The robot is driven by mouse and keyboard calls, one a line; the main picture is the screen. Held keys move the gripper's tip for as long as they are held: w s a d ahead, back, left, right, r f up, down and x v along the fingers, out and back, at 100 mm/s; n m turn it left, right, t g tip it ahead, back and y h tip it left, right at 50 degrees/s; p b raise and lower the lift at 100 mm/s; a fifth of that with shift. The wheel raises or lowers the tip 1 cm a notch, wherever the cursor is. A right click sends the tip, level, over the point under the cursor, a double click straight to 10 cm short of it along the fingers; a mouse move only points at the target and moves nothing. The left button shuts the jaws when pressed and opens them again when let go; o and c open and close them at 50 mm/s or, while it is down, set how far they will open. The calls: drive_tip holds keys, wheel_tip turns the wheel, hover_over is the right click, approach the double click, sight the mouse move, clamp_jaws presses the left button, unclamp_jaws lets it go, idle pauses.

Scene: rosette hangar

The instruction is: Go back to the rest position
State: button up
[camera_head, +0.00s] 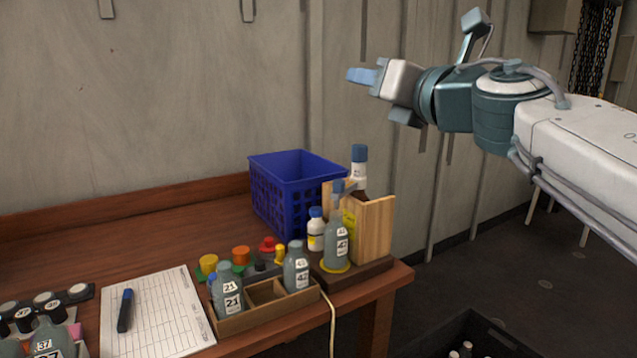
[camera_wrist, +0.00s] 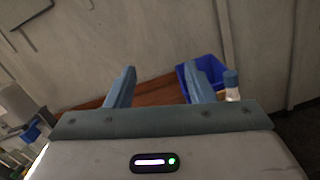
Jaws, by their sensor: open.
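My gripper (camera_head: 377,94) is raised in the air at the upper right in the head view, to the right of and above the wooden table. It points left toward the grey wall. In the wrist view the two blue fingers of my gripper (camera_wrist: 159,90) stand well apart with nothing between them. The gripper is open and empty and touches nothing.
The wooden table (camera_head: 140,232) bears a blue basket (camera_head: 275,195), a wooden rack (camera_head: 372,228) with bottles, a compartment tray (camera_head: 240,322) with numbered bottles, and a paper sheet with a pen. A dark crate (camera_head: 490,335) stands lower right. The air around the gripper is clear.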

drive_tip(key=s+d+f+m+g+h+p, duration=0.1)
drive_tip(key=d+f+m+h+p, duration=0.4)
drive_tip(key=m, duration=0.8)
drive_tip(key=d+f+m+g+h+p, duration=0.25)
drive_tip(key=d+f+m+h, duration=0.35)
drive_tip(key=m, duration=0.6)
drive_tip(key=s+a+f+m+g+y+p, duration=0.1)
drive_tip(key=s+a+f+m+g+p, duration=0.1)
drive_tip(key=s+f+m+g, duration=0.3)
drive_tip(key=s+a+f+m+g+y+p, duration=0.1)
drive_tip(key=s+f+m+g+p, duration=0.3)
drive_tip(key=s+f+m, duration=0.4)
drive_tip(key=s+a+f+g, duration=0.1)
drive_tip(key=s+f, duration=0.3)
drive_tip(key=f, duration=0.1)
drive_tip(key=shift+s+a+f+m+p, duration=0.25)
drive_tip(key=shift+s+a+m+p, duration=0.05)
drive_tip(key=shift+s+a+p, duration=0.1)
